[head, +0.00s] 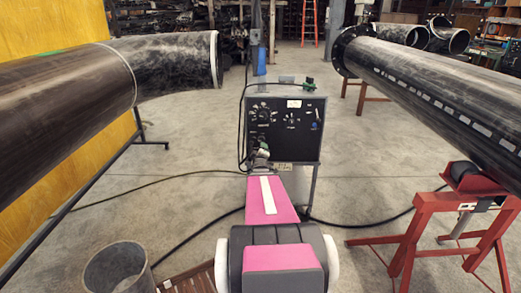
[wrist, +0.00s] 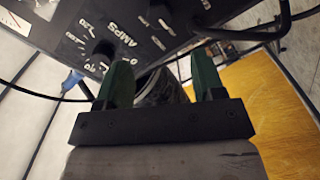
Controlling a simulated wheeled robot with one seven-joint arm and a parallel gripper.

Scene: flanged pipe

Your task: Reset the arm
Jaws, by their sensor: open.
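My arm reaches forward from the bottom middle of the head view, with pink and grey links. My gripper (head: 262,154) is small there, in front of the lower left of a black control panel (head: 290,140). In the wrist view my gripper (wrist: 162,85) has its two green fingers wide apart, with nothing held between them. The panel (wrist: 105,30), with an AMPS dial, is close beyond the fingers. A dark rounded surface shows behind the gap; I cannot tell for sure what it is.
A large black pipe (head: 70,95) with a bend lies at left before a yellow wall (head: 50,30). A flanged pipe (head: 430,85) rests at right on a red stand (head: 440,215). A grey bucket (head: 118,268) stands at bottom left. Cables cross the concrete floor.

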